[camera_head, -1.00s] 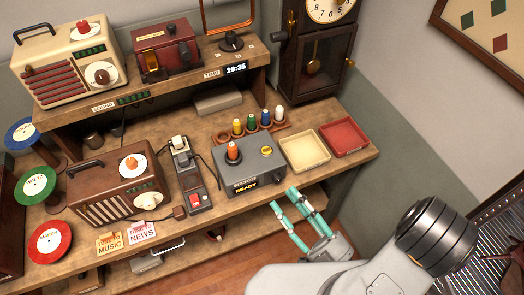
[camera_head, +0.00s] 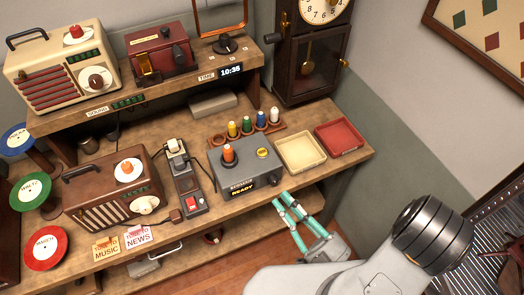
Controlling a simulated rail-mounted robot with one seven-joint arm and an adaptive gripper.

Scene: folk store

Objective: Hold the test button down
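A grey tester box (camera_head: 240,175) stands on the bench, with a sign reading READY on its front. A round yellow button (camera_head: 263,152) sits on the right part of its top, and an orange-topped piece (camera_head: 228,153) stands upright in a dark socket at the left. I take the yellow one as the test button; its own label is too small to read. My gripper (camera_head: 281,199), with teal fingers, is in front of and below the box, at the bench's front edge, apart from the button. Its fingertips are drawn together, with nothing seen between them.
Behind the box a wooden rack (camera_head: 262,131) holds several coloured pieces. A cream tray (camera_head: 303,164) and a red tray (camera_head: 345,147) lie to its right. A switch strip (camera_head: 189,190) with a red switch and a brown radio (camera_head: 110,190) stand to its left.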

